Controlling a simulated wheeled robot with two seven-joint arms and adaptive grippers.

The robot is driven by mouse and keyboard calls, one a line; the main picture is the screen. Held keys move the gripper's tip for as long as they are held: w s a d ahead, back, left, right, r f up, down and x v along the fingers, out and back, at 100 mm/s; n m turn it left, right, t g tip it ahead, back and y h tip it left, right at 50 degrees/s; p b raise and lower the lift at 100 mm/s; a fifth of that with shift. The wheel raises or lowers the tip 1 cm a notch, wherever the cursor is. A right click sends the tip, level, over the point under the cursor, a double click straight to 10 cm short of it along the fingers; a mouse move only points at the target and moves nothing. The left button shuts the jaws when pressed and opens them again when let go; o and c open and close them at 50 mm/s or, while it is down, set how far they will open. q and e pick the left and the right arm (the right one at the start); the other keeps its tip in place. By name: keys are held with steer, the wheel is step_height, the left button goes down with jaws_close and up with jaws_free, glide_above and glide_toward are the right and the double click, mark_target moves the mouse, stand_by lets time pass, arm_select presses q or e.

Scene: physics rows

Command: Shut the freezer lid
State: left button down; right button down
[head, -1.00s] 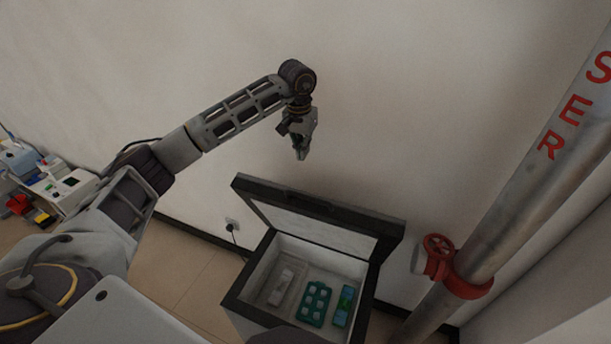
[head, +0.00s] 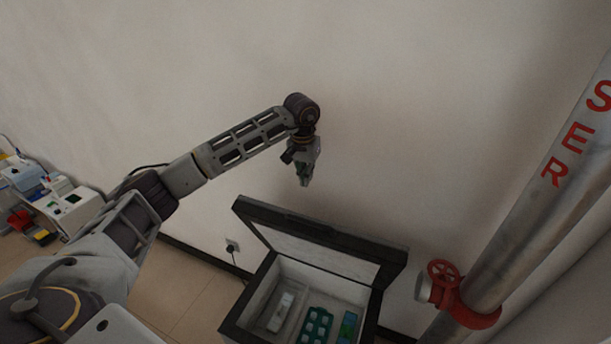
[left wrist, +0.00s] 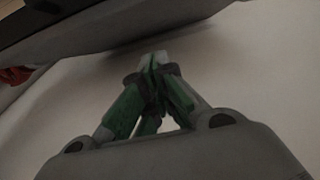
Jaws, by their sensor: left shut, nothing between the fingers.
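The chest freezer (head: 232,318) stands at the bottom middle of the head view. Its dark-rimmed lid (head: 325,236) is raised open and leans back toward the wall, its pale inner face toward me. My left gripper (head: 305,184) is shut and empty, pointing down just above the lid's upper edge, apparently apart from it. In the left wrist view the left gripper's fingertips (left wrist: 155,58) meet, and a dark-edged panel, probably the lid (left wrist: 130,22), spans the top. My right gripper is not in view.
Inside the freezer lie a green rack (head: 316,326), a blue-green box (head: 348,328) and a pale item (head: 281,311). Lab devices (head: 70,205) sit at far left.

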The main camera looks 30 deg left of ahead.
arm_select(q)
steer(key=shift+s+f+p, duration=0.4)
steer(key=shift+f+p, duration=0.2)
steer(key=shift+f, duration=0.95)
steer(key=shift+s+f+p, duration=0.45)
steer(key=shift+f+p, duration=0.1)
steer(key=shift+f, duration=1.05)
steer(key=shift+s+f+p, duration=0.4)
steer(key=shift+f+p, duration=0.2)
steer(key=shift+f, duration=0.95)
steer(key=shift+s+f, duration=0.1)
steer(key=shift+f, duration=0.05)
